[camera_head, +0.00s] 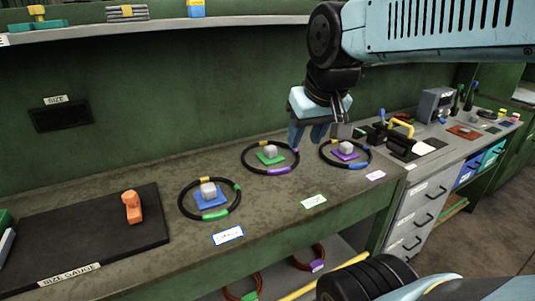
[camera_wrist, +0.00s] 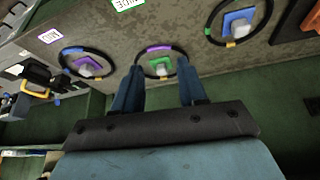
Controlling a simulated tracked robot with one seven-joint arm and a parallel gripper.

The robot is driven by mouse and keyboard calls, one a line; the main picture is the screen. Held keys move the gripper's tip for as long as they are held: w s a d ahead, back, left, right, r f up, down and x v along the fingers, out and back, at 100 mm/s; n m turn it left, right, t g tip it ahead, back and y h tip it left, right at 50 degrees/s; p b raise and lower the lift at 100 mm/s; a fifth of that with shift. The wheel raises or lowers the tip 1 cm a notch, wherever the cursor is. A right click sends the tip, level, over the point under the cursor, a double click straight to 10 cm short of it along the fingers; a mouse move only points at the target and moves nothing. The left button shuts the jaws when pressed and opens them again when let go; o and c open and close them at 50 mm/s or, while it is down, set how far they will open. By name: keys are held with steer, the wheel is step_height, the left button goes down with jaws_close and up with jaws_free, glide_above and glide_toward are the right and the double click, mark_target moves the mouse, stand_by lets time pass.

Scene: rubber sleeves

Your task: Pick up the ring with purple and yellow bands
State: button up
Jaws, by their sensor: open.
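The ring with purple and yellow bands (camera_head: 296,150) is a black hoop lying flat on the workbench, the middle one of three. It lies around a green pad (camera_head: 271,159) with a grey block on it. In the wrist view the same ring (camera_wrist: 158,48) is beyond my fingertips, its purple band at the top and its near edge partly hidden. My gripper (camera_head: 309,135) is open and empty, above and slightly right of this ring in the head view. In the wrist view its two blue fingers (camera_wrist: 158,82) are spread apart.
A ring with green and yellow bands (camera_head: 215,215) lies left, around a blue pad. A ring with blue and yellow bands (camera_head: 355,164) lies right, around a purple pad. A dark mat (camera_head: 85,235) holds an orange piece (camera_head: 132,207). A shelf (camera_head: 150,28) runs above the bench.

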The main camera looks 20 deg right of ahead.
steer(key=w+a+f+n+g, duration=0.3)
steer(key=w, duration=0.8)
steer(key=w+a+f+n+g, duration=0.2)
steer(key=w+a+f+n, duration=0.1)
steer(key=w, duration=0.8)
steer(key=f, duration=1.3)
steer(key=shift+s+a, duration=0.1)
steer(key=shift+a, duration=0.1)
steer(key=shift+c, duration=0.3)
jaws_close()
